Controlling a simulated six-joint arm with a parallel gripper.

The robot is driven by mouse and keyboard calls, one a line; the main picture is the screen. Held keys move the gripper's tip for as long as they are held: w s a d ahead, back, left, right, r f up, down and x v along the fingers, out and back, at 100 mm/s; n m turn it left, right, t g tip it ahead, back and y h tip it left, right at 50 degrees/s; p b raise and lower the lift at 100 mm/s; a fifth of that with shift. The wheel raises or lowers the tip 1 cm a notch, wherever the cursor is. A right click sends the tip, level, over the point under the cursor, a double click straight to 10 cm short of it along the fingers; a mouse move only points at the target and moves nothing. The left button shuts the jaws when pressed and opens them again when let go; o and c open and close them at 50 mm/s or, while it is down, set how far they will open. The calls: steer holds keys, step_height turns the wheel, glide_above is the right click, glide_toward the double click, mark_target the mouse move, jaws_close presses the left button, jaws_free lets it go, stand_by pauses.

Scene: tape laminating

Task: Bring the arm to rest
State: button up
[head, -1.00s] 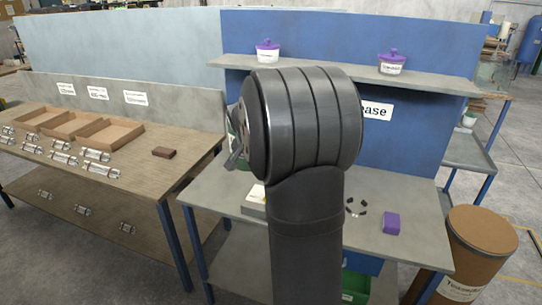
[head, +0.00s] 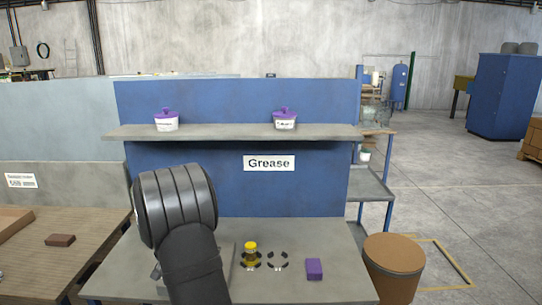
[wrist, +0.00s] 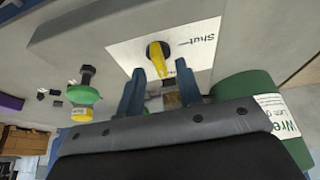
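My gripper (wrist: 158,76) shows in the wrist view with its two blue fingers apart and nothing seen held between them. A white plate (wrist: 203,40) marked "Shut" lies beyond the fingertips. It carries a yellow handle (wrist: 181,66) on a dark round base, close to the right fingertip in the picture. I cannot tell whether they touch. In the head view my dark arm stands at the left of the grease bench (head: 330,288) and the gripper is hidden.
A green container (wrist: 246,88) is close at the right in the wrist view. A yellow-topped jar (head: 250,254) and a purple block (head: 314,269) are on the bench. A shelf (head: 225,132) holds two purple-lidded tubs. A brown drum (head: 394,265) stands at the right.

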steer(key=shift+w+f, duration=0.25)
steer(key=shift+f, duration=0.4)
